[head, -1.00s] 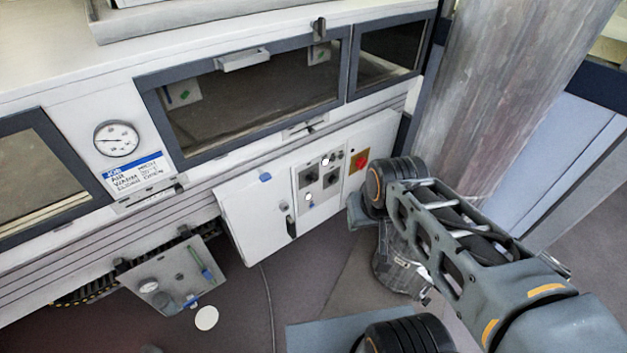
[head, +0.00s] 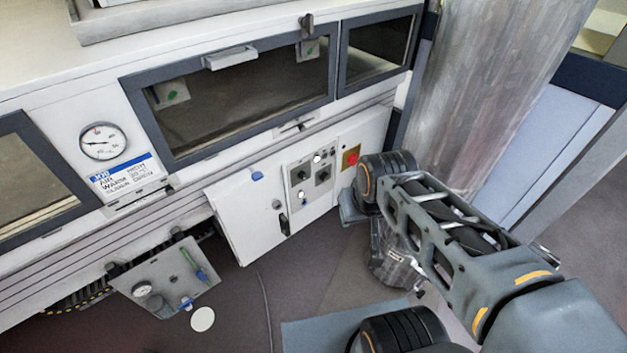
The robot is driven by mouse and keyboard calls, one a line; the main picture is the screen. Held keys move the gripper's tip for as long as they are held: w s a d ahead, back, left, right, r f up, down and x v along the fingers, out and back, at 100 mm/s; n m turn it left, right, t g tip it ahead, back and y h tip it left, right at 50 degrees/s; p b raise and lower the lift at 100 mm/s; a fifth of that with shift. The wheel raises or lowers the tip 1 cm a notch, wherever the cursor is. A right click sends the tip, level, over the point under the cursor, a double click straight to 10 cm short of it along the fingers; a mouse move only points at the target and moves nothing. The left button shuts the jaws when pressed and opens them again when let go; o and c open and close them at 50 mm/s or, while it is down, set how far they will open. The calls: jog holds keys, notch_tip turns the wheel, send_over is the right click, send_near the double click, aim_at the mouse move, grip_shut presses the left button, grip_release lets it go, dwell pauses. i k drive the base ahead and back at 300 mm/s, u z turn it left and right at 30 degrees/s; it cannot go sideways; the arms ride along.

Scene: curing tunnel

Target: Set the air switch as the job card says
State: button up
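The job card (head: 125,178), white with a blue header, is on the machine front below a round gauge. Its first line reads "AIR", apparently with "HIGH" at the right; the rest is too blurred to read surely. The control panel (head: 312,172) holds two dark square switches, left (head: 300,175) and right (head: 323,174), plus small white lamps. Their labels and pointer positions are too small to read, so I cannot tell which is the air switch. My gripper (head: 400,272) hangs at the arm's end, right of and below the panel, apart from it; its fingers are not clear.
A red button on yellow (head: 350,157) is right of the switches, close to my arm. A white door panel (head: 245,215) with a dark handle is at their left. A small tilted plate (head: 165,275) with a gauge and green-handled valve juts out at lower left.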

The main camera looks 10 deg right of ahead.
aim_at(303, 175)
jog(key=z, duration=0.9)
jog(key=i, duration=0.45)
jog(key=u, duration=2.1)
